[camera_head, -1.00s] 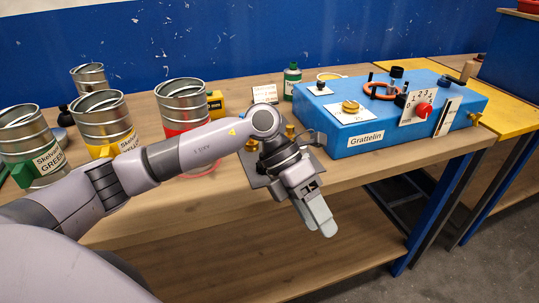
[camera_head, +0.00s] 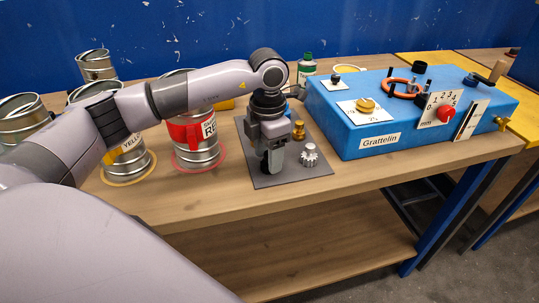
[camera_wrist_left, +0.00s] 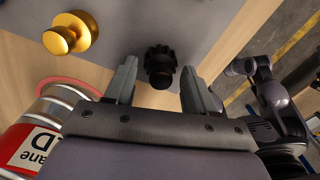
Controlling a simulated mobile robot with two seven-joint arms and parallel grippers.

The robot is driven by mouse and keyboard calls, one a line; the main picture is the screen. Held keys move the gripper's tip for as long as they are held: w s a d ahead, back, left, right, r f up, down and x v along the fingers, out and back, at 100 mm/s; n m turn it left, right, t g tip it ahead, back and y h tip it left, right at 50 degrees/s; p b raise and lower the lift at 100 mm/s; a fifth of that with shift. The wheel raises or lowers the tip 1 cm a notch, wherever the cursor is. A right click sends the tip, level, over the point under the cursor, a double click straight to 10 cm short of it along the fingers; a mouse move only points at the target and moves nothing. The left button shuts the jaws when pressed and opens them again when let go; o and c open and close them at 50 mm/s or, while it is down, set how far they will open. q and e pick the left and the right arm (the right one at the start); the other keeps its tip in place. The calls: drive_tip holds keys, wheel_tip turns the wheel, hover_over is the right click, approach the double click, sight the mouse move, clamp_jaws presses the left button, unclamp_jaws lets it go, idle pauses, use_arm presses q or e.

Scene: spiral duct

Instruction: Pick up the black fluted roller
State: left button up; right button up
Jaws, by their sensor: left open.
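The black fluted roller (camera_wrist_left: 160,65) shows in the left wrist view, upright on the grey mat (camera_wrist_left: 200,22), between my left gripper's fingers and a little beyond their tips. My left gripper (camera_wrist_left: 160,82) is open and empty, with one finger on each side of the roller in that view. In the head view my left gripper (camera_head: 271,168) points down over the mat (camera_head: 290,178). It hides the black roller there.
A brass roller (camera_head: 298,130) and a silver fluted roller (camera_head: 310,155) stand right of the gripper. The red-labelled can (camera_head: 197,150) stands left of the mat. The blue Grattelin machine (camera_head: 355,135) stands to the right. The table front (camera_head: 210,205) is clear.

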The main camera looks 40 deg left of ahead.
use_arm(q)
drive_tip(key=shift+f, duration=0.7)
clamp_jaws()
drive_tip(key=shift+r, duration=0.2)
